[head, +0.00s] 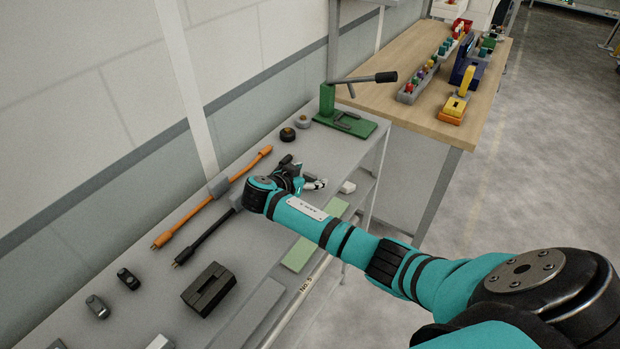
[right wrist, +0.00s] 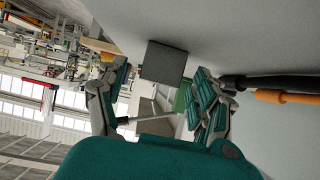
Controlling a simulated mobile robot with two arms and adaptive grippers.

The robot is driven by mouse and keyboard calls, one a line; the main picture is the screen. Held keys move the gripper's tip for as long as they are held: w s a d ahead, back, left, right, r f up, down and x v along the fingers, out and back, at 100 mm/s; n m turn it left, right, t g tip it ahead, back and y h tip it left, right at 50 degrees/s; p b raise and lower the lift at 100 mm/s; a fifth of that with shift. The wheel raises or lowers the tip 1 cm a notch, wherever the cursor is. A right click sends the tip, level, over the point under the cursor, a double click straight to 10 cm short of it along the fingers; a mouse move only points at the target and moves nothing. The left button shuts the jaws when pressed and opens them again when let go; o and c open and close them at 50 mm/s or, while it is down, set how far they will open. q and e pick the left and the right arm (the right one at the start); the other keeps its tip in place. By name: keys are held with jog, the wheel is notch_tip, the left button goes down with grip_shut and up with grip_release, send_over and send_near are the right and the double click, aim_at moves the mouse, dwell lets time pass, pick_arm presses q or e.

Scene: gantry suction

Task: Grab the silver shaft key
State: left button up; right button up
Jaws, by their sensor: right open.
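A small silver-grey piece with rounded ends (head: 97,307) lies on the grey shelf top (head: 255,245) at the lower left of the head view. It looks like the silver shaft key, but it is too small to be sure. A similar black piece (head: 128,279) lies beside it. My right gripper (head: 302,174) is over the far part of the shelf, well away from the silver piece. In the right wrist view its fingers (right wrist: 160,82) are spread and empty. A dark grey block (right wrist: 164,63) shows beyond them. My left gripper is not in view.
An orange cable (head: 215,198) and a black cable (head: 205,238) lie along the shelf. A black block (head: 209,289) sits near the silver piece. A green lever press (head: 345,120) stands at the far end. A wooden table (head: 425,118) with bins is beyond.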

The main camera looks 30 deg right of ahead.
jog(key=shift+a, duration=0.1)
jog(key=c, duration=0.5)
jog(key=shift+r, duration=0.1)
jog(key=c, duration=0.9)
jog(key=shift+o, duration=0.2)
jog(key=shift+r, duration=0.1)
